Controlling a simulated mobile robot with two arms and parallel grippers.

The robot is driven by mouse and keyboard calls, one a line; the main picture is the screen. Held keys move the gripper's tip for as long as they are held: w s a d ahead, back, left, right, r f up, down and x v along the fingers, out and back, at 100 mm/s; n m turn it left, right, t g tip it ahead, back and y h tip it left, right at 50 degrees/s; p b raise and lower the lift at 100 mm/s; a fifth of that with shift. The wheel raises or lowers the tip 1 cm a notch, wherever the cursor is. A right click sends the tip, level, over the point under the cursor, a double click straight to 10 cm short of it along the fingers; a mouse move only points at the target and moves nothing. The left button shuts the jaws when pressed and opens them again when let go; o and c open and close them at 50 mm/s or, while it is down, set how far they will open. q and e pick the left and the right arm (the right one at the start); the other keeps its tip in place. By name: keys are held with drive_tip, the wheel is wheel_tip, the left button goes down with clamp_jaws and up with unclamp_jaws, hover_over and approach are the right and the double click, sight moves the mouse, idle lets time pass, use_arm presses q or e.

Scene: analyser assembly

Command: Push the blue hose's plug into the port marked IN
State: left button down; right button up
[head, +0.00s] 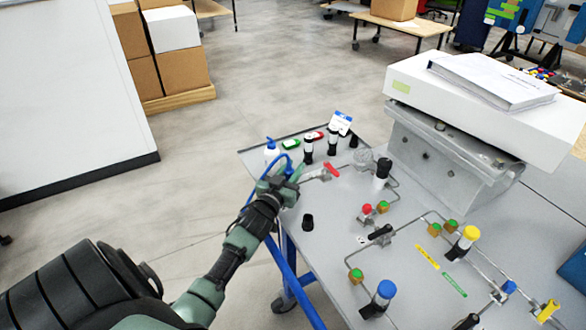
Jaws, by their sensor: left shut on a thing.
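My left gripper (292,178) is over the left edge of the grey table (330,275), shut on the end of the blue hose. The blue hose (281,156) loops up around the gripper and hangs down beside my arm. The plug is hidden by the fingers. A red-handled valve (331,168) with a thin metal pipe lies just right of the gripper. A small white label (361,239) is on the tabletop, but its text is too small to read. I cannot make out which port is marked IN. My right gripper is not in view.
Black-and-white bottles (308,151) and a white bottle with a blue cap (271,150) stand behind the gripper. A black cap (308,221) stands in front. Pipes with blue (383,293) and yellow-capped (466,238) fittings fill the right. A white box (480,105) overhangs the back.

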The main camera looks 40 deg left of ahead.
sight(287, 180)
use_arm(q)
drive_tip(key=shift+f+b, duration=0.3)
drive_tip(key=shift+f, duration=0.2)
idle(0.3)
drive_tip(key=c, duration=1.1)
unclamp_jaws()
drive_tip(key=v, duration=0.8)
drive_tip(key=shift+w, duration=0.1)
